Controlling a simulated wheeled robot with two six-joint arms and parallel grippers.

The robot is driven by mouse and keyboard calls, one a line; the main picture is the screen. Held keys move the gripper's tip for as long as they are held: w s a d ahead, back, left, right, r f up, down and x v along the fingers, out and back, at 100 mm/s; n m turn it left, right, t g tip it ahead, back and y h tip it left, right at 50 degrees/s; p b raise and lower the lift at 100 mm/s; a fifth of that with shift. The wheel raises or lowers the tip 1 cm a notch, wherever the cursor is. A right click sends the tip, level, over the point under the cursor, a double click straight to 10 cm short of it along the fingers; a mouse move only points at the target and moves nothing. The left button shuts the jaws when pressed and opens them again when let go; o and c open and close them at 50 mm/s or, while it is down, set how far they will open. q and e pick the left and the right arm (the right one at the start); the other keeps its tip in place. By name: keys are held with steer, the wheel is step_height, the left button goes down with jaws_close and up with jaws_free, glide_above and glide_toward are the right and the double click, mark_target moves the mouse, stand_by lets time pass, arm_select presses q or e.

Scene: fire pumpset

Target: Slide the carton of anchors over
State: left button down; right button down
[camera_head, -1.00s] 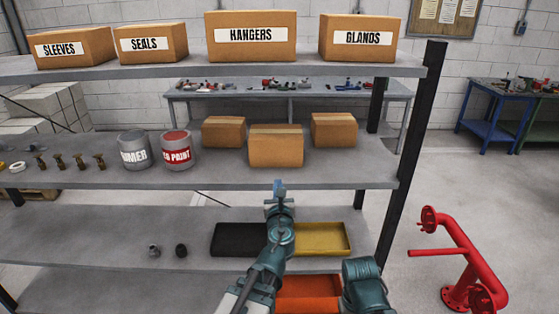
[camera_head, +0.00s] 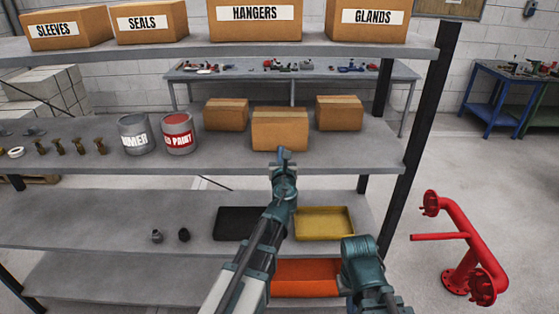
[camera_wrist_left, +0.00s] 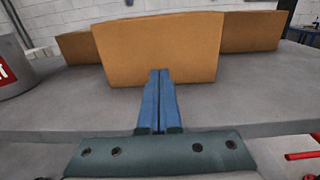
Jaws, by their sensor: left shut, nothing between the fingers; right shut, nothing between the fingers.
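Three plain brown cartons stand on the middle shelf (camera_head: 345,152), with no lettering readable on the sides I see. The middle carton (camera_head: 280,131) stands furthest forward; the left carton (camera_head: 226,114) and right carton (camera_head: 339,113) are set behind it. My left gripper (camera_head: 284,153) is shut and empty, at the lower front of the middle carton. In the left wrist view its blue fingers (camera_wrist_left: 160,74) lie together and overlap the carton's lower front face (camera_wrist_left: 158,45); I cannot tell if they touch. My right arm shows low on the right, its fingers out of sight.
A grey can (camera_head: 135,136) and a red paint can (camera_head: 178,134) stand left of the cartons. The upper shelf (camera_head: 200,52) holds labelled boxes. A black tray (camera_head: 237,222) and yellow tray (camera_head: 323,223) sit below. A dark post (camera_head: 425,130) bounds the right end.

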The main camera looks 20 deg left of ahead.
mark_target(281, 141)
arm_select(q)
steer(key=x, duration=0.4)
steer(key=shift+w, duration=0.1)
steer(key=x, duration=1.4)
steer(key=shift+w+f, duration=0.1)
steer(key=shift+w, duration=0.25)
steer(key=shift+s, duration=0.1)
steer(key=shift+s, duration=0.15)
